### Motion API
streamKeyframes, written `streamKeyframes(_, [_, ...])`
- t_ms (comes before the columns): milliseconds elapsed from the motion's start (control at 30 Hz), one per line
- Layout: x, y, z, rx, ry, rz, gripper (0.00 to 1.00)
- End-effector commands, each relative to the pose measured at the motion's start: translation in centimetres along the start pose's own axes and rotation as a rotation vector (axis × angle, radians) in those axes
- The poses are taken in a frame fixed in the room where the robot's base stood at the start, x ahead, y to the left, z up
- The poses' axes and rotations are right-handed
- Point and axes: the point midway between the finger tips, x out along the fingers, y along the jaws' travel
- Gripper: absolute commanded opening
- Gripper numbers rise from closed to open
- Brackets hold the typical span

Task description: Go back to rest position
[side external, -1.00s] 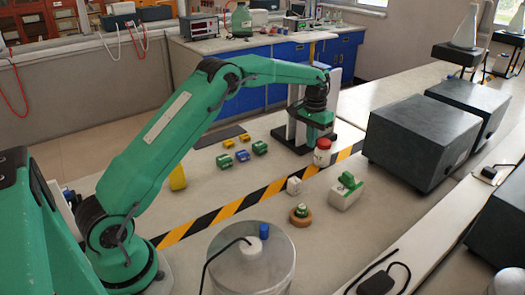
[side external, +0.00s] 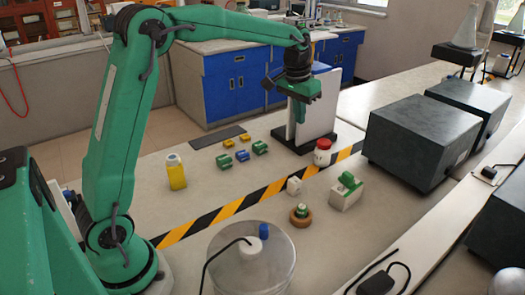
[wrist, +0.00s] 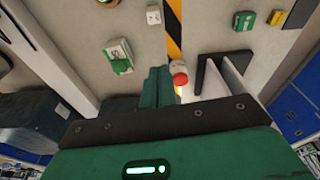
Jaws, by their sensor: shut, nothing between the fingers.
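My gripper (side external: 300,108) hangs from my green arm above the table, in front of the white upright panel on the dark stand (side external: 317,118). It is shut and empty. In the wrist view the closed green fingers (wrist: 157,80) point over the table. The red-capped white bottle (side external: 322,152) stands upright on the table below and to the right of my gripper, apart from it. In the wrist view its red cap (wrist: 180,79) shows just right of the fingers.
A yellow bottle (side external: 175,172), several small green, blue and yellow blocks (side external: 242,156), a white block (side external: 293,186), a white-and-green box (side external: 347,191), a brown ring (side external: 301,216) and a clear round container (side external: 250,262) stand on the table. Dark boxes (side external: 411,143) stand at right.

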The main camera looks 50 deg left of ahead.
Motion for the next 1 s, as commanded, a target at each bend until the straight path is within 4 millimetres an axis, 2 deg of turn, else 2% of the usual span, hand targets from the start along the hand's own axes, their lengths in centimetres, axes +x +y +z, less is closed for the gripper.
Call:
streamKeyframes(33, [-1.0, 0.2, 0.9, 0.005, 0.014, 0.001, 0.0])
streamKeyframes(200, [-3.4, 0.8, 3.9, 0.017, 0.053, 0.003, 0.0])
streamKeyframes(500, [-6.5, 1.5, 9.7, 0.037, 0.122, 0.008, 0.0])
streamKeyframes(733, [-7.8, 1.8, 14.3, 0.052, 0.173, 0.013, 0.0])
streamKeyframes(1000, [-8.1, 2.1, 19.9, 0.07, 0.234, 0.02, 0.0])
